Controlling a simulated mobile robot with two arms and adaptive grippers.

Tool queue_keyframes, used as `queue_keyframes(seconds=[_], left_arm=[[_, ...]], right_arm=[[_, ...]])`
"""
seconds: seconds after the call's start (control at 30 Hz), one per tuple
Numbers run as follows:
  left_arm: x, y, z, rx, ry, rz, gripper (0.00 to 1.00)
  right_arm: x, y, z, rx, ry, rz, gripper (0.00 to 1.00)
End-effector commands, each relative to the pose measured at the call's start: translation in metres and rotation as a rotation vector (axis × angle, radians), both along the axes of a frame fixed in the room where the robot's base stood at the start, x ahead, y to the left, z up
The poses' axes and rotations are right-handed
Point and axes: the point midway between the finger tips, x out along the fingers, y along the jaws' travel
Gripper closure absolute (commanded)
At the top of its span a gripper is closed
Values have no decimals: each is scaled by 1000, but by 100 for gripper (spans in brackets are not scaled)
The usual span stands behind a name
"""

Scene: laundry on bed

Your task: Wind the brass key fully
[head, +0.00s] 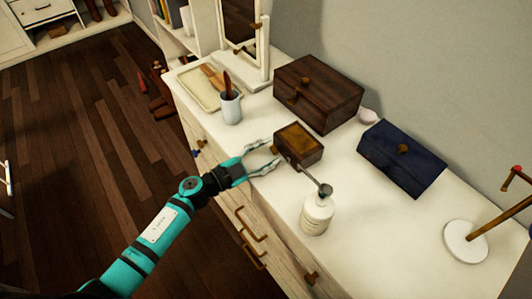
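A small wooden box (311,157) with a brass-coloured panel on top stands near the front edge of the white dresser. A small brass piece, which looks like the key (276,149), sticks out from its left side. My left gripper (273,153) comes in from the lower left with its fingers apart. Its fingertips are close to the key, one on each side of it in this view. I cannot tell whether they touch it. My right gripper is out of view.
A larger dark wooden chest (335,97) and a navy box (404,165) are behind. A grey cup (231,108), a tray (190,88) and a mirror (243,28) stand left.

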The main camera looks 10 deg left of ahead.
Motion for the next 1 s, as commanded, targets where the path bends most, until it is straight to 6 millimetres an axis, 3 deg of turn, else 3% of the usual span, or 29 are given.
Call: queue_keyframes(seconds=[0.37,0.8,1.0], left_arm=[[-4,5,-1,0,3,0,50],[-61,68,-1,1,4,0,50],[-77,85,-1,0,2,0,50]], right_arm=[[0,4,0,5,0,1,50],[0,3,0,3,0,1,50],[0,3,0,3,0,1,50]])
